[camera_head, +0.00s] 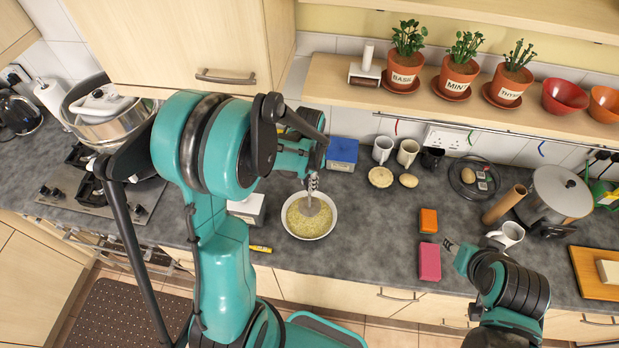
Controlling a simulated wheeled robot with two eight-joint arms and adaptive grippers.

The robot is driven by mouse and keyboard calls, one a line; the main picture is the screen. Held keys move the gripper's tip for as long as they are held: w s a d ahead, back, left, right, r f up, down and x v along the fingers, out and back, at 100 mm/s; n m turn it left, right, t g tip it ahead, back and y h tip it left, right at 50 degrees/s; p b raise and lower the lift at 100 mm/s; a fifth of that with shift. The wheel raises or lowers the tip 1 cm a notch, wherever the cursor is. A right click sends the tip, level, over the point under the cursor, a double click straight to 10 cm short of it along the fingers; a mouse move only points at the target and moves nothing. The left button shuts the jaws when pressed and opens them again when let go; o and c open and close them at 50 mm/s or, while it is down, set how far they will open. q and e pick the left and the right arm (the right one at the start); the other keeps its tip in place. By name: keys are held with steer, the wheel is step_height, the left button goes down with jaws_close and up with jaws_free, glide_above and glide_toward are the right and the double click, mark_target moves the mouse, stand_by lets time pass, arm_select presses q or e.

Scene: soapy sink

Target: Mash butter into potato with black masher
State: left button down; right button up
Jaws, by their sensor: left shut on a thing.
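A white bowl (333,224) stands on the grey counter and holds yellowish mashed potato (305,223). A masher (313,203) stands upright over the bowl with its lower end at the potato; it looks grey-metallic here. My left gripper (313,172) is above the bowl, shut on the masher's upper part, and partly hidden by my arm. I cannot make out separate butter in the bowl. My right gripper (449,244) is well to the right of the bowl, near the pink sponge, and its jaws are too small to read.
A white box (247,208) and a yellow marker-like item (260,249) are left of the bowl. A blue box (342,152) stands behind it. An orange block (428,220) and a pink sponge (429,262) lie right. A pot (556,196) stands far right. Counter between bowl and sponges is clear.

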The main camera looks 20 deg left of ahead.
mark_target(308, 206)
arm_select(q)
steer(key=shift+a+f+b, duration=0.15)
steer(key=shift+f+b, duration=0.7)
steer(key=shift+f, duration=0.6)
steer(key=shift+f+b, duration=0.45)
steer(key=shift+f, duration=0.25)
step_height(308, 206, down, 9)
steer(key=b, duration=0.8)
steer(key=shift+r, duration=0.15)
steer(key=shift+f+b, duration=0.35)
steer(key=shift+b, duration=0.2)
steer(key=shift+r, duration=0.25)
steer(key=shift+r, duration=0.1)
